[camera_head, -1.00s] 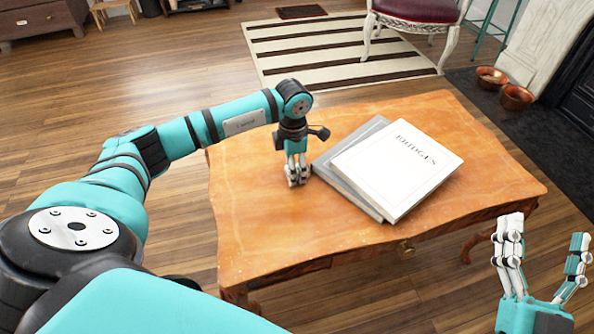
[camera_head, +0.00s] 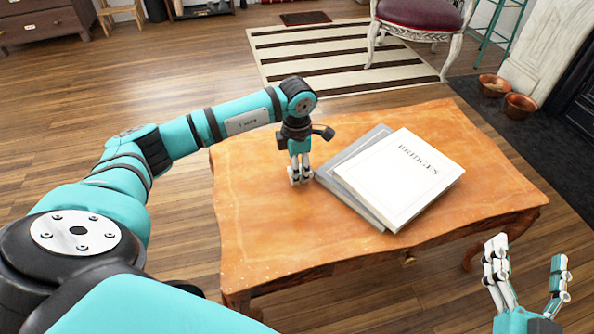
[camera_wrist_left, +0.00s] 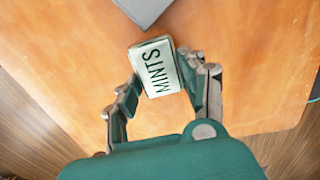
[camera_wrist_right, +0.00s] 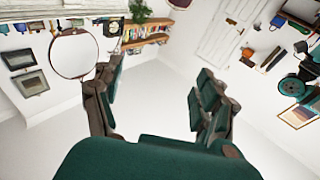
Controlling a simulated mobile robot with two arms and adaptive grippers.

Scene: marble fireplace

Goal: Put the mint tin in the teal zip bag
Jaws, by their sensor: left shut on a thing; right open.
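The mint tin (camera_wrist_left: 156,66), a pale tin with a dark edge and the word MINTS, shows in the left wrist view between the fingers of my left gripper (camera_wrist_left: 163,85), which is shut on it. In the head view my left gripper (camera_head: 300,180) points down at the wooden table (camera_head: 262,225), just left of the books, and its fingers hide the tin. I cannot tell whether the tin touches the tabletop. My right gripper (camera_head: 528,268) is open and empty off the table's front right side. It also shows open in the right wrist view (camera_wrist_right: 158,85). I see no teal zip bag in any view.
A white book titled BRIDGES (camera_head: 405,175) lies on a grey book (camera_head: 345,187) beside my left gripper. The table's left and front parts are clear. A striped rug (camera_head: 340,55), a chair (camera_head: 420,15) and copper bowls (camera_head: 520,105) stand beyond it.

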